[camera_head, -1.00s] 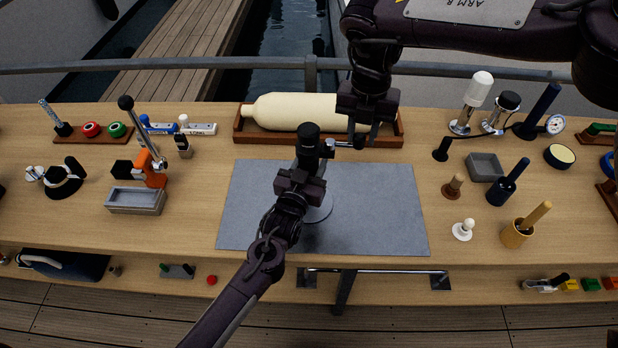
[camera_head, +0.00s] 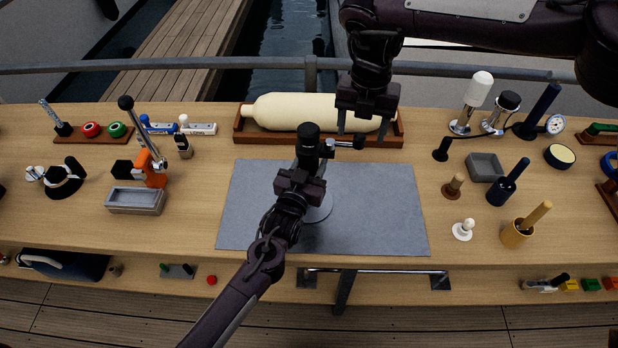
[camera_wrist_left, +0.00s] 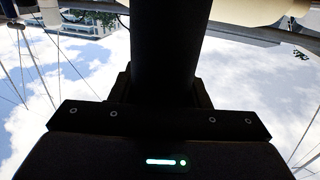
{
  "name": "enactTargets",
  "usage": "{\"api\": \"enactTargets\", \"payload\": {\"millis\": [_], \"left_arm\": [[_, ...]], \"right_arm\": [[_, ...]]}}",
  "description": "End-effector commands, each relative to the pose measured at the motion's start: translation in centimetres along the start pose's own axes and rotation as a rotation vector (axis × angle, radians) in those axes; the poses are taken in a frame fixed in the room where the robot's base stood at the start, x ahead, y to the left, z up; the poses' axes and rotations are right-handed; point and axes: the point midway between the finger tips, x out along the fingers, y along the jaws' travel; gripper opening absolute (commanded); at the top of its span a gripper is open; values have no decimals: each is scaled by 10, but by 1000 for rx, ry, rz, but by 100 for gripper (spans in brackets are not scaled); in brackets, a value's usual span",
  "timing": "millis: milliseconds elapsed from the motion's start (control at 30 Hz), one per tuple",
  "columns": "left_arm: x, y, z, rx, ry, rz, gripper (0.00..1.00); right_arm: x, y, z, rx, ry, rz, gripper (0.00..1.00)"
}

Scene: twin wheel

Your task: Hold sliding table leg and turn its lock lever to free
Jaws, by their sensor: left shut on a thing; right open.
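The sliding table leg stands upright on a round grey base over the grey mat; its dark top (camera_head: 308,134) shows above my left gripper. Its lock lever (camera_head: 345,144) sticks out to the right near the top, a light rod with a dark knob at its end. My left gripper (camera_head: 308,168) is shut on the leg's column, which also fills the middle of the left wrist view as a dark post (camera_wrist_left: 166,50). My right gripper (camera_head: 364,127) is open, fingers down, above and close to the lever's knob. I cannot tell whether it touches it.
The grey mat (camera_head: 385,205) is clear to the right. A cream cylinder (camera_head: 290,110) lies in a wooden tray (camera_head: 240,130) behind the leg.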

Motion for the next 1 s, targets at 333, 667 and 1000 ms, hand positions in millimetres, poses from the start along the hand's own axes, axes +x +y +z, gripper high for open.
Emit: {"api": "enactTargets", "payload": {"millis": [333, 667, 1000], "left_arm": [[-1, -1, 5, 4, -11, 0, 15], [-1, 0, 5, 3, -10, 0, 15], [-1, 0, 5, 2, -10, 0, 15]], "right_arm": [[-18, 0, 0, 1, 1, 1, 64], [-17, -8, 2, 2, 1, 1, 64], [-18, -36, 6, 2, 1, 0, 64]]}}
